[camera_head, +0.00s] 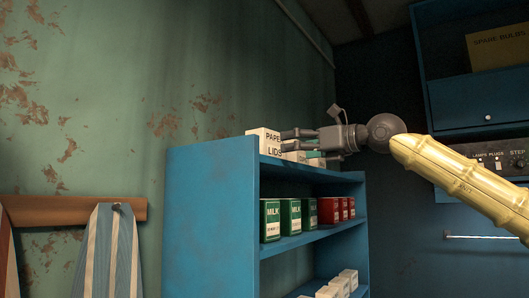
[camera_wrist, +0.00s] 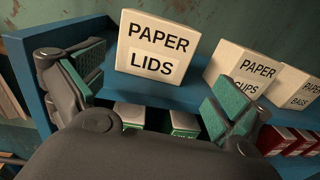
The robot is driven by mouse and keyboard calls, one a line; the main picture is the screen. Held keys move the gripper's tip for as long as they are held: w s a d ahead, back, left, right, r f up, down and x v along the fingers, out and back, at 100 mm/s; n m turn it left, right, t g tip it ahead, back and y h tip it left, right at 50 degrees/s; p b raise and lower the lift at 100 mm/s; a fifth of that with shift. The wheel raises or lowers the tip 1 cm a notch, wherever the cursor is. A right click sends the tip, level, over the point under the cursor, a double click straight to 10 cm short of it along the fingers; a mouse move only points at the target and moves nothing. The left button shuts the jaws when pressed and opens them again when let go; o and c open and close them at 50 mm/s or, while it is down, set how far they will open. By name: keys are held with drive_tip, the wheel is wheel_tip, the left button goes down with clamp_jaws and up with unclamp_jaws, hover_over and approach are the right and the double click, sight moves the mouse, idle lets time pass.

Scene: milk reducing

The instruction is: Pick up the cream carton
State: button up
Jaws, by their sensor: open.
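No carton in view has a label I can read as cream. Several red cartons (camera_head: 328,211) stand on the middle shelf, right of the green milk cartons (camera_head: 270,220); their lettering is too small to read. The red cartons also show at the lower right of the wrist view (camera_wrist: 284,140), and green-and-white carton tops (camera_wrist: 185,122) show below the shelf edge. My gripper (camera_head: 286,140) is open and empty at the top of the shelf unit. In the wrist view its fingers (camera_wrist: 155,78) are spread in front of the paper lids box, apart from any carton.
Paper lids (camera_wrist: 157,48), paper cups (camera_wrist: 243,75) and paper bags (camera_wrist: 296,92) boxes stand on top of the blue shelf unit (camera_head: 210,220). White cartons (camera_head: 338,285) stand on a lower shelf. A striped cloth (camera_head: 108,255) hangs at left.

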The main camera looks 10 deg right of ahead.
sight(276, 145)
drive_tip(key=shift+w+a+r+p, duration=0.15)
drive_tip(key=shift+a+r+p, duration=0.1)
drive_tip(key=shift+a, duration=0.25)
drive_tip(key=shift+w+a+r+p, duration=0.1)
drive_tip(key=shift+a+r+p, duration=0.15)
drive_tip(key=shift+a, duration=0.25)
drive_tip(key=x, duration=0.4)
drive_tip(key=shift+d+f+p, duration=0.2)
drive_tip(key=shift+f+p, duration=0.15)
drive_tip(key=shift+d+r+p, duration=0.1)
drive_tip(key=shift+r+p, duration=0.1)
drive_tip(key=shift+p, duration=0.1)
drive_tip(key=shift+r+p, duration=0.15)
drive_tip(key=shift+p, duration=0.15)
drive_tip(key=p+x, duration=0.2)
drive_tip(key=x, duration=0.2)
drive_tip(key=shift+w+a, duration=0.25)
drive_tip(key=shift+w, duration=0.05)
drive_tip(key=shift+s, duration=0.1)
drive_tip(key=c, duration=0.8)
